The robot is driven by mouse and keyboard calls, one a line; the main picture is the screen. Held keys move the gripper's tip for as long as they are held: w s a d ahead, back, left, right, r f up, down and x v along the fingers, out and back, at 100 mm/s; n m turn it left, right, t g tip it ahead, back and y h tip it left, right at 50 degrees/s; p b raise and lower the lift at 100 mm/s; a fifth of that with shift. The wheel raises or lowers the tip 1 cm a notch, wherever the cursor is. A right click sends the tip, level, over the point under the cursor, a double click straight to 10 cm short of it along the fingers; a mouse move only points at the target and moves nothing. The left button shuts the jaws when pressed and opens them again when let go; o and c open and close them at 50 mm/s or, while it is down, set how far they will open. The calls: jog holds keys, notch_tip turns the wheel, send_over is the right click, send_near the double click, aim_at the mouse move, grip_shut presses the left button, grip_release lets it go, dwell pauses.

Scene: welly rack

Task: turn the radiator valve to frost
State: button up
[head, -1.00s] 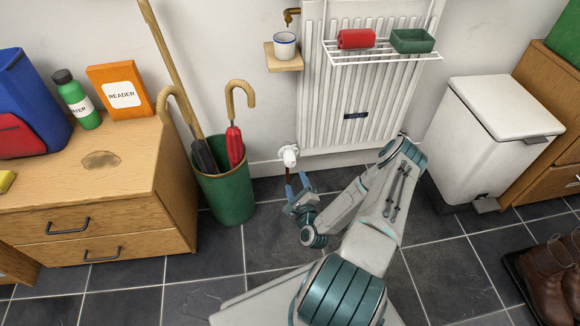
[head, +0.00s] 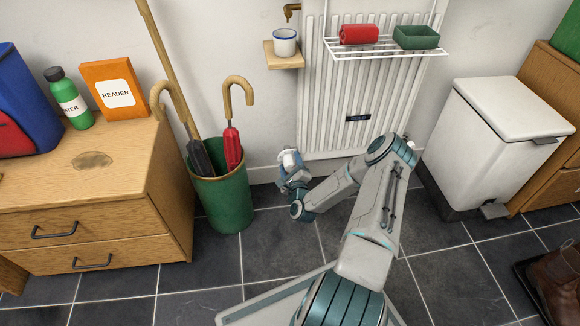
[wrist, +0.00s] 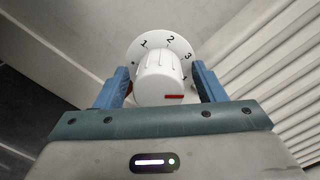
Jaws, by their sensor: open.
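The radiator valve (wrist: 160,72) is a white ribbed knob with a numbered dial behind it; 1, 2 and 3 are readable in the wrist view. A red mark shows on the knob's near side. In the head view the valve (head: 289,156) is at the radiator's lower left corner, partly hidden by my gripper. My gripper (wrist: 163,88) is open, with one blue finger on each side of the knob; small gaps seem to show, and contact cannot be told. It also shows in the head view (head: 290,170). The white radiator (head: 318,110) is on the wall.
A green umbrella stand (head: 222,205) with umbrellas stands close left of my gripper. A wire rack (head: 385,52) and a small shelf (head: 284,60) with a mug are above. A white pedal bin (head: 485,150) stands right.

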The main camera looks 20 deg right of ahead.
jog(key=shift+w, duration=0.3)
jog(key=c, duration=1)
jog(key=shift+o, duration=0.2)
